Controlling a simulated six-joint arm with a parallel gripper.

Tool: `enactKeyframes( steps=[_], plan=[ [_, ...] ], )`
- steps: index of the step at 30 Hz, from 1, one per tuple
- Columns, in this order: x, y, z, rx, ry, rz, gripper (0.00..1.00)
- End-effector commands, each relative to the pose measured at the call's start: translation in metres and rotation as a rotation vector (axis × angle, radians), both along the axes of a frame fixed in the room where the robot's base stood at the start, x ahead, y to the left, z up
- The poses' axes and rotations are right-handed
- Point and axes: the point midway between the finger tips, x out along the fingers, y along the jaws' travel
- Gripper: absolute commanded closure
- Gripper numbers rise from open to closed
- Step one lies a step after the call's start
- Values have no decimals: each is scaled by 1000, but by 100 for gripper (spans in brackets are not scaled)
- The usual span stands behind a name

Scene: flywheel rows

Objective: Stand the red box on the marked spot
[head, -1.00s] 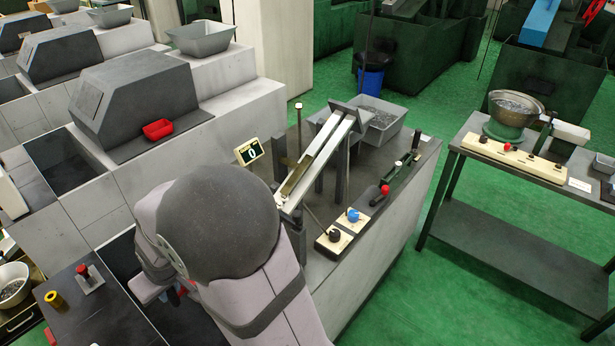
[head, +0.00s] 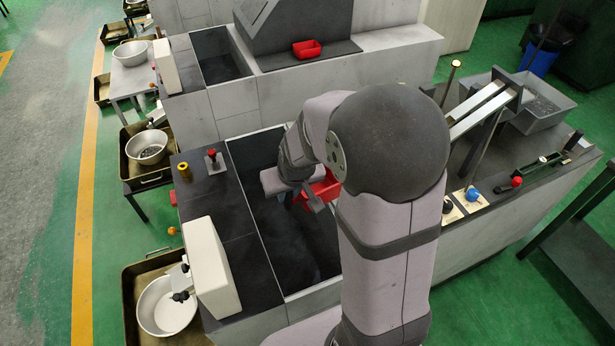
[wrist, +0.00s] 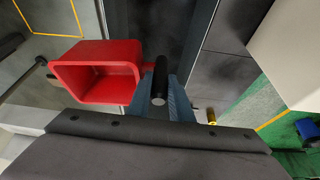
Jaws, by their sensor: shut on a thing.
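A red open box (head: 322,190) is at my gripper (head: 313,203) in the head view, over the dark recess; my arm hides part of it. In the wrist view the red box (wrist: 97,78) is left of my gripper (wrist: 161,84), its open side facing the camera. A yellow outline (wrist: 79,18) at the upper left of the wrist view may be the marked spot; I cannot tell. It is apart from the box.
Another red box (head: 307,49) sits on the neighbouring machine's ledge. A dark side top (head: 205,190) bears a red-knobbed lever (head: 212,157) and a yellow spool (head: 184,171). A white housing (head: 207,268) stands at its near end. A sloping chute (head: 480,108) rises at right.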

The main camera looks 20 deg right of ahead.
Motion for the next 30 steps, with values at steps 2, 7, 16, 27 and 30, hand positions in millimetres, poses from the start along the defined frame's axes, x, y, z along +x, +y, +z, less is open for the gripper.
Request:
enactKeyframes(
  steps=[2, 7, 16, 27, 30],
  plan=[
    [-4, -19, 7, 0, 0, -29, 100],
    [-16, -60, 15, 1, 1, -78, 100],
    [-34, -104, 24, -1, -5, -129, 100],
    [-36, -107, 24, -2, -6, -130, 100],
    [-36, -107, 23, -2, -6, -130, 100]
  ],
)
